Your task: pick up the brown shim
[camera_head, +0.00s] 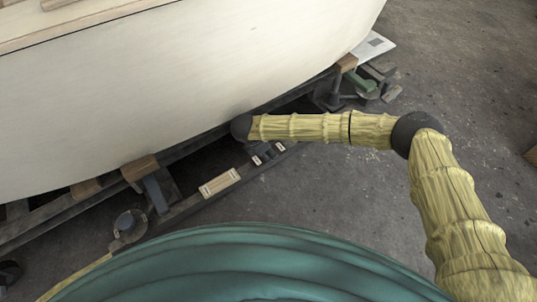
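My gripper (267,154) hangs below the dark wrist joint at the end of my yellow arm, beside the hull. Its two dark fingers with pale patches look spread apart, and I see nothing between them. I cannot single out the brown shim for sure. A flat, light-tan wooden piece (220,182) lies on the dark beam, to the left of and nearer than my gripper, apart from it. A brown wooden block (139,168) sits atop a grey support under the hull, further left.
The cream hull (180,80) fills the upper left, close to my wrist. The dark cradle beam (185,207) runs below it. Another brown block (347,62) and a white sheet (374,46) are at the upper right. The grey floor (330,190) is clear in the middle.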

